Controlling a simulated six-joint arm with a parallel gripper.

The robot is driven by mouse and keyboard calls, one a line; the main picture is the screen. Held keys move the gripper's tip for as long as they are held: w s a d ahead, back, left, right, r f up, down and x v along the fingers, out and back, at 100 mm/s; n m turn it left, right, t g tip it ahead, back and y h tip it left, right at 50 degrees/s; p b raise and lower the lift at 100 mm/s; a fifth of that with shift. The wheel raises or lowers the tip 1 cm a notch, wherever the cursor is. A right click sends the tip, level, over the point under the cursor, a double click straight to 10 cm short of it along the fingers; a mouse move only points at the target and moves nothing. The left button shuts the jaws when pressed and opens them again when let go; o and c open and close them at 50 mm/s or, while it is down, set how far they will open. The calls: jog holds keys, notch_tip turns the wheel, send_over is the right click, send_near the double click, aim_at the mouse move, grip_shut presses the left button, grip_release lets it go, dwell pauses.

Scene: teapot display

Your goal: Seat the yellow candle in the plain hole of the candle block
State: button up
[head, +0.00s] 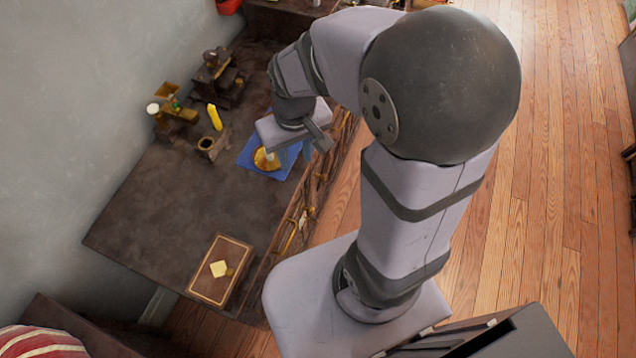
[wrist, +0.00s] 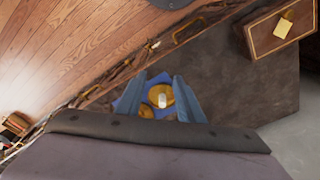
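The yellow candle (head: 215,117) stands slightly tilted in the head view, toward the back of the dark table, behind a small dark brown holder with an opening (head: 208,146). A brown block-like piece (head: 182,115) lies left of the candle with a white-topped item (head: 153,109) at its end. I cannot tell for certain which piece is the candle block, and no plain hole can be made out. My gripper (wrist: 168,82) is over the blue cloth, right of and apart from the candle. Its two blue fingers are spread, with neither visibly touching anything.
A brass dish (wrist: 153,91) with a small white piece (wrist: 163,100) lies on the blue cloth (head: 247,152), below my gripper. A dark stepped stand (head: 222,78) is at the back. A brown box (head: 235,253) sits at the front edge. The table's left middle (head: 165,205) is clear.

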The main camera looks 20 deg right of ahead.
jog(key=s+d+f+g, duration=0.1)
jog(key=s, duration=0.7)
jog(key=shift+d+f+m, duration=0.2)
jog(key=shift+d+m, duration=0.2)
jog(key=shift+r, duration=0.1)
notch_tip(320, 180, up, 6)
jog(key=p, duration=0.6)
jog(key=shift+r+p, duration=0.25)
jog(key=shift+p, duration=0.1)
